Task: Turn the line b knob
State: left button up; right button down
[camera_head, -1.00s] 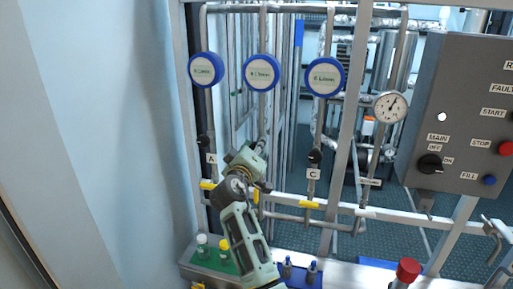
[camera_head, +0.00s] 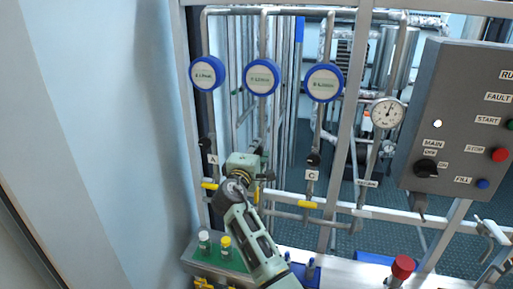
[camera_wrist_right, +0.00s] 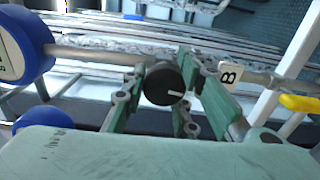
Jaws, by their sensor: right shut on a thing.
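The line B knob (camera_wrist_right: 163,84) is round and black with a white mark, and sits on a pipe beside the white B label (camera_wrist_right: 229,75) in the wrist view. My right gripper (camera_wrist_right: 180,92) has its green fingers on either side of the knob, shut on it. In the head view my right gripper (camera_head: 256,155) is at the middle pipe and largely hides the knob. The A label (camera_head: 212,160) and the C label (camera_head: 312,175) are on the neighbouring lines. My left gripper is not in view.
Blue round meters (camera_head: 262,77) hang above the lines. Yellow handles (camera_head: 310,205) sit below. A pressure gauge (camera_head: 388,112) and a grey control box (camera_head: 462,125) are to the right. Bottles with white and yellow caps (camera_head: 225,243) stand on a green mat below.

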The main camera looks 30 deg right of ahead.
jog(key=shift+r+n, duration=0.3)
jog(key=shift+r, duration=0.3)
jog(key=c, duration=1.6)
grip_release()
jog(key=shift+c, duration=0.2)
jog(key=shift+o, duration=0.6)
jog(key=shift+f, duration=0.2)
jog(key=shift+f, duration=0.1)
jog(key=shift+s+a+f, duration=0.15)
jog(key=shift+s+a, duration=0.15)
jog(key=shift+a, duration=0.1)
jog(key=v, duration=1.1)
